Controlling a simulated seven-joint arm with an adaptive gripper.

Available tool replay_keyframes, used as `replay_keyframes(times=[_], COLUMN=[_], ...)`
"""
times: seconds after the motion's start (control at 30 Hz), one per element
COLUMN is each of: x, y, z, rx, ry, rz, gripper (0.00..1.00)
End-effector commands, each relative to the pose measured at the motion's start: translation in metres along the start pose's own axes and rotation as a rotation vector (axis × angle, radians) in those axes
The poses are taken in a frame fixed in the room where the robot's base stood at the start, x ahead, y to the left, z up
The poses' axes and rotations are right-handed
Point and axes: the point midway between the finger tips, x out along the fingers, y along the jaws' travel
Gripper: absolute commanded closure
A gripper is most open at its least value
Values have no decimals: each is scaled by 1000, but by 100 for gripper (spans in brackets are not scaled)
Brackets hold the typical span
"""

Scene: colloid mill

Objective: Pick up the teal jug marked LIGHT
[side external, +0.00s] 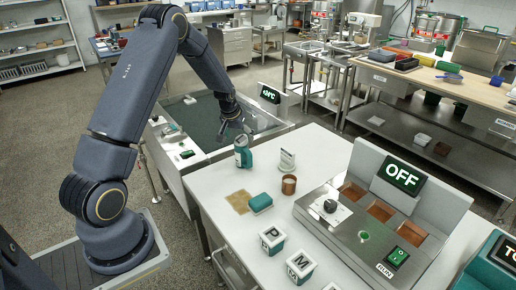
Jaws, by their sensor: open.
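A teal container with a pale band (242,153), which looks like the jug, stands upright near the back left corner of the white table (222,187). Any lettering on it is too small to read. My gripper (231,137) points down, just above and to the left of the container in the picture. It is open and appears empty. Its fingers look apart from the container, though the depth between them is hard to judge from this one view.
Nearby are a small white sign (287,161), a brown cup (289,185), a teal block (260,203) and a tan mat (239,202). Lettered cubes (272,240) stand in front. A steel machine with an OFF display (404,175) fills the right. A dark-filled basin (200,118) lies behind.

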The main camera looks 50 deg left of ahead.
Motion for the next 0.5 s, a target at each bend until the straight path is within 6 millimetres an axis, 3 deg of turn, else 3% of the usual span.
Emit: replay_keyframes(times=[0.23,0.5], x=[38,43], y=[3,3], z=[2,1], rx=[1,1], ry=[-2,0], rz=[0,0], gripper=[16,16])
